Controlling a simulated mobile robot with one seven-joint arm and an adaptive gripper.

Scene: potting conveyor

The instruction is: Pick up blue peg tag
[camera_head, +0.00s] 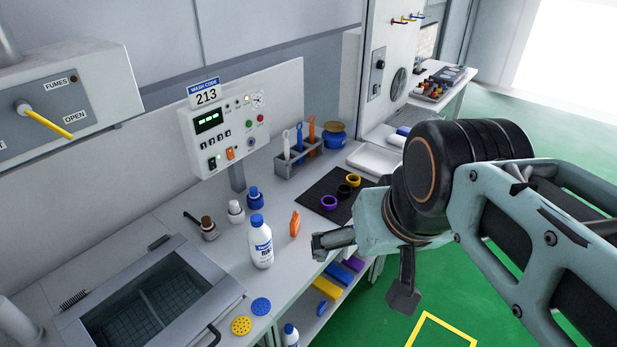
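A small blue peg tag (418,15) shows at the top right, on the upright white panel, beside a yellow one (409,18) and a red one (398,22). It is small in this view, so its exact shape is hard to tell. My gripper (360,272) is low in the middle, over the front edge of the bench. Its two fingers are spread wide apart, with nothing seen between them. It is well below the blue peg tag and apart from it. My arm comes in from the right.
A rack (297,160) stands behind. A second bench (452,98) is at the back right. Green floor (545,125) is open there.

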